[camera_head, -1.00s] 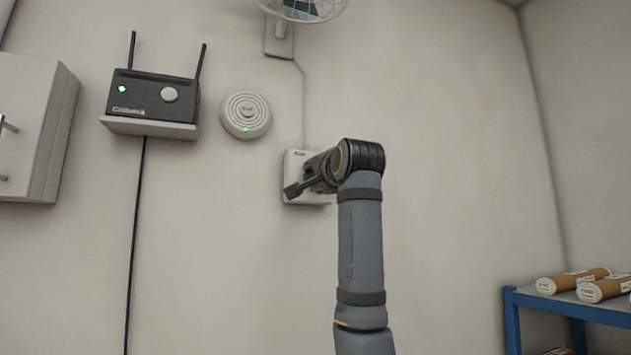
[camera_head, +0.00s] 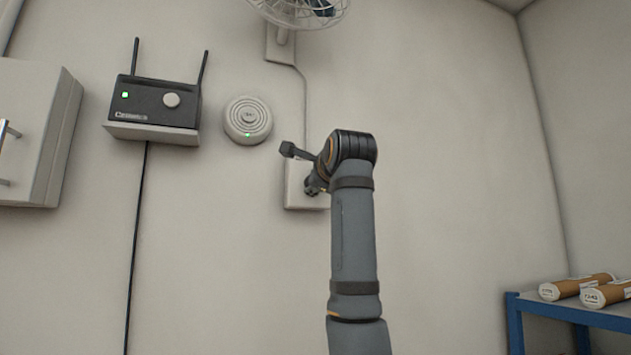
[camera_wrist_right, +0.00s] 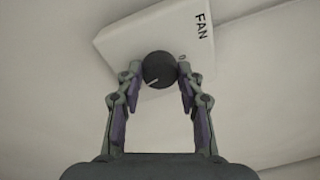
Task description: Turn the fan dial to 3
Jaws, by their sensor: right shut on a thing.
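The fan dial (camera_wrist_right: 158,66) is a round black knob with a short white line. It sits on a white wall plate (camera_wrist_right: 120,45) marked FAN. In the right wrist view the white line is at the dial's lower left, and a 0 mark shows to the right of the dial. My right gripper (camera_wrist_right: 160,72) is shut on the dial, one finger on each side. In the head view my right arm and wrist cover the dial and much of the plate (camera_head: 305,202). Other marks around the dial cannot be read. My left gripper is not in view.
A caged fan (camera_head: 300,10) is on the wall above the plate, with a cable running down. A round white device (camera_head: 248,120) and a black router (camera_head: 155,103) on a shelf are to the left. A grey box (camera_head: 35,130) is far left. A blue rack (camera_head: 545,308) holds tubes at lower right.

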